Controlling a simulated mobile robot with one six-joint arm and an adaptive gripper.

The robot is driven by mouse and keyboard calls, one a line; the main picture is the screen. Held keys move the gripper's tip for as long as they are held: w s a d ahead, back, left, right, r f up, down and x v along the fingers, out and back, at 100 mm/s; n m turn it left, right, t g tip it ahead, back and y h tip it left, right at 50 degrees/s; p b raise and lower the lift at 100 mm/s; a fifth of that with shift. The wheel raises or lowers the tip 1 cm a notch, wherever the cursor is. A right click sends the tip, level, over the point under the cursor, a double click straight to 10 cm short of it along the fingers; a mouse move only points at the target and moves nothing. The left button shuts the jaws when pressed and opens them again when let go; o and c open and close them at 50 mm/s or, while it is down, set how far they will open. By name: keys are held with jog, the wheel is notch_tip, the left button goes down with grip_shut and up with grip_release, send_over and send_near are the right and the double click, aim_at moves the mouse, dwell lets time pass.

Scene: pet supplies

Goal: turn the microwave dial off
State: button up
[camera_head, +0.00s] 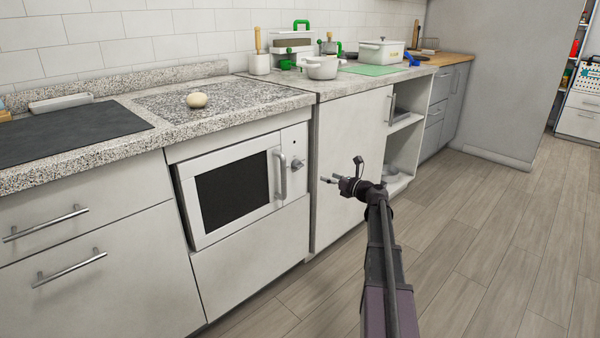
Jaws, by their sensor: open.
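The white microwave (233,189) is built in under the counter, with a dark window and a vertical handle (281,175). Its grey dial (297,164) sits on the panel right of the handle; its setting is too small to read. My gripper (341,172) is open and empty at the end of my dark arm. In the picture it is to the right of the dial, apart from it, in front of the white cabinet door. Nothing hides the dial.
The granite counter (110,150) runs above, with a dark mat (60,133) and a round pale object (197,100). White pots (321,68) stand farther right. Drawer handles (45,223) stick out at lower left. The wooden floor (480,250) at right is clear.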

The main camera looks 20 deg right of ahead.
aim_at(301, 165)
dwell(0.4)
jog(key=x, duration=1.3)
jog(key=shift+w+a, duration=0.15)
jog(key=shift+w, duration=0.25)
jog(key=c, duration=1.1)
